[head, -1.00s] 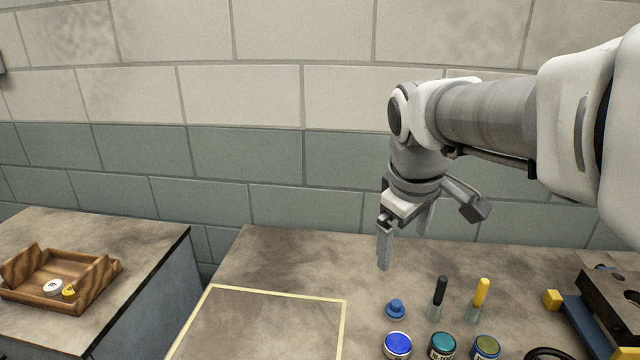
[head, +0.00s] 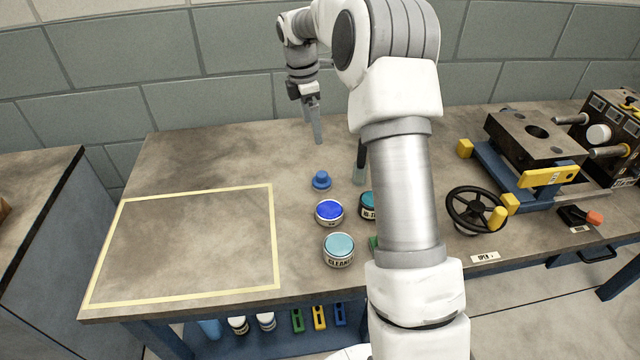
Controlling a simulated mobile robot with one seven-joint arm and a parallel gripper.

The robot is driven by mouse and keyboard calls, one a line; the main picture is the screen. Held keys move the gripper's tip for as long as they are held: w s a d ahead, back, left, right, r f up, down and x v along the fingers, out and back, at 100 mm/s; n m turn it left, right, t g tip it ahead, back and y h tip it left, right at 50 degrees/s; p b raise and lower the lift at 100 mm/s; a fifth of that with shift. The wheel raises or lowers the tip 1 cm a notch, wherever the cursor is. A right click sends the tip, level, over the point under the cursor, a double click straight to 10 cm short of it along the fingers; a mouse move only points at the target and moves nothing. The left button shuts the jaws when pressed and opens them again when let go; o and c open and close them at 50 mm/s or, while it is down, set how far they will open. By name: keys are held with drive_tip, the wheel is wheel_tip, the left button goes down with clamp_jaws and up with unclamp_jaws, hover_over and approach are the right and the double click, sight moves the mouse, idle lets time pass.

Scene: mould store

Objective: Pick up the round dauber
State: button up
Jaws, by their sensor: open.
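A small blue round piece with a knob on top (head: 321,181), which looks like the round dauber, stands on the workbench (head: 215,165) behind the open-topped tins. My gripper (head: 318,138) is above the back of the bench, beyond the blue piece and apart from it. Its fingers point down, open, with nothing seen between them; one finger largely covers the other. A dark-handled tool with a grey lower end (head: 359,172) stands right of the blue piece, partly hidden by my arm. The yellow-handled tool is hidden.
A blue-filled tin (head: 329,211), a teal tin (head: 339,250) and a partly hidden tin (head: 367,203) stand in front. A yellow-taped area (head: 273,235) at left is empty. A mould block (head: 535,140) and handwheel (head: 476,210) are at right. A wall closes the back.

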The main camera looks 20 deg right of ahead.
sight(321, 174)
drive_tip(key=shift+n, duration=0.3)
drive_tip(key=d+f+b, duration=0.1)
drive_tip(key=f+b, duration=0.1)
drive_tip(key=f, duration=0.4)
drive_tip(key=d+f+b, duration=0.1)
drive_tip(key=f, duration=0.5)
drive_tip(key=d+f+b, duration=0.1)
drive_tip(key=f+b, duration=0.1)
drive_tip(key=f, duration=0.5)
drive_tip(key=shift+w+b, duration=0.25)
drive_tip(key=shift+b, duration=0.05)
drive_tip(key=shift+r, duration=0.1)
drive_tip(key=c, duration=1.4)
wheel_tip(321, 174, up, 10)
drive_tip(key=p, duration=0.3)
drive_tip(key=o, duration=0.9)
drive_tip(key=shift+c, duration=0.2)
drive_tip(key=c, duration=0.7)
